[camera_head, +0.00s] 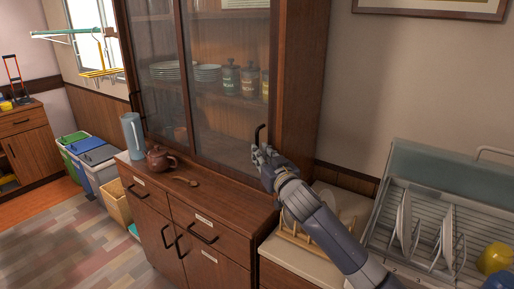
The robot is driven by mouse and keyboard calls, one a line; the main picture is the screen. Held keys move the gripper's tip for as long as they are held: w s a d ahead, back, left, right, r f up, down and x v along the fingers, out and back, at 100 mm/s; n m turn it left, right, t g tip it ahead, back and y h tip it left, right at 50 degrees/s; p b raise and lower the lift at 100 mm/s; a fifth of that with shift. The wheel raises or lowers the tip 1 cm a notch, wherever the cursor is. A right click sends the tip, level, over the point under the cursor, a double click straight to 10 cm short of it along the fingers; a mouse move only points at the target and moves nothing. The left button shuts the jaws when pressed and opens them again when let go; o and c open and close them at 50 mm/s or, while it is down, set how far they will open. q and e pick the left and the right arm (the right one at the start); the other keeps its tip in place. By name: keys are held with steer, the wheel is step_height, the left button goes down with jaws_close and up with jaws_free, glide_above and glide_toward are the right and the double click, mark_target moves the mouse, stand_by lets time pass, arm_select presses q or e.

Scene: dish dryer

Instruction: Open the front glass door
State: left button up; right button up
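The wooden cabinet has two glass doors. The right glass door (228,120) and the left glass door (157,75) meet at a wooden upright, and both look closed. A black handle (259,132) shows near the right door's right edge, and another black handle (135,101) is at the left door's left edge. My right gripper (262,152) is at the right door's handle, just over its lower end. I cannot tell whether its fingers touch the handle or are shut on it. My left gripper is not in view.
A glass pitcher (133,136), a brown teapot (160,159) and a wooden spoon (185,181) stand or lie on the cabinet ledge. Plates (207,73) and canisters (230,78) are behind the glass. A dish dryer (475,215) with plates is at the right, near my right arm.

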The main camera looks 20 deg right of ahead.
steer(key=shift+w+a, duration=0.15)
steer(key=shift+w, duration=1.9)
steer(key=shift+c, duration=0.2)
jaws_close()
